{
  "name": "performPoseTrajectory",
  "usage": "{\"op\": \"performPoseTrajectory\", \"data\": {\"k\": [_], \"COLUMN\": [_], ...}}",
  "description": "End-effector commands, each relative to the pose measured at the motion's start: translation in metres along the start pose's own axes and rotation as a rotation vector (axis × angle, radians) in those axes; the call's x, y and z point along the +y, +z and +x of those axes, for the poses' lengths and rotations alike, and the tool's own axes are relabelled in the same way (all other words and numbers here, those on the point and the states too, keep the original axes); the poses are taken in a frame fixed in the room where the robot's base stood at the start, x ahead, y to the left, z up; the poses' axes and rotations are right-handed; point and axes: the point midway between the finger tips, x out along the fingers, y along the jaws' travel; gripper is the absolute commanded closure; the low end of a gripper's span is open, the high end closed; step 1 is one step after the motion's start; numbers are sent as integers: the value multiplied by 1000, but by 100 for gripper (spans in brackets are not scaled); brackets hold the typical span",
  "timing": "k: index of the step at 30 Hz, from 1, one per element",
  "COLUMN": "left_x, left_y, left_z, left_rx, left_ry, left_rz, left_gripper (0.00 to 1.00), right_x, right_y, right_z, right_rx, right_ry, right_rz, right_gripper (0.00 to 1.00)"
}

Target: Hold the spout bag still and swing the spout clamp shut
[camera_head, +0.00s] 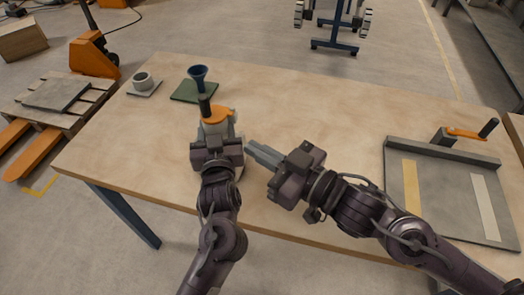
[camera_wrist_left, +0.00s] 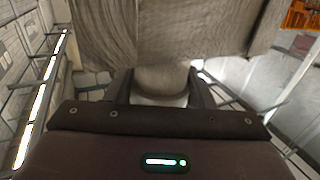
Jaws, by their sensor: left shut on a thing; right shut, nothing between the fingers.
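The spout bag (camera_head: 231,130) is a pale grey shape just beyond my left gripper in the head view, mostly hidden by it. An orange piece (camera_head: 217,115), which looks like the spout clamp, is at its top beside a dark green upright part (camera_head: 205,104). I cannot tell how far the clamp is swung. My left gripper (camera_head: 215,142) is shut on the bag; the left wrist view shows its fingers (camera_wrist_left: 162,92) around a pale neck below a grey-beige textured mass (camera_wrist_left: 165,30). My right gripper (camera_head: 251,148) is shut and empty, to the right of the bag, pointing towards it.
A grey tray (camera_head: 440,190) with an orange-handled lever (camera_head: 466,133) fills the table's right end. The table (camera_head: 310,110) is clear between.

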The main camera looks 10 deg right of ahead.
Motion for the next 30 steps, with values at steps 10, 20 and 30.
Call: {"op": "performPoseTrajectory", "data": {"k": [10,20,30], "left_x": [1,0,0], "left_y": [1,1,1], "left_z": [0,0,-9], "left_rx": [-3,-2,-1], "left_ry": [2,1,0], "left_rz": [1,1,0], "left_gripper": [100,26,26], "right_x": [-2,-2,-2], "right_y": [-1,0,0], "right_z": [-6,-6,-6], "right_rx": [1,1,1], "right_ry": [-1,-1,-1], "right_rz": [0,0,0], "right_gripper": [100,100,100]}}
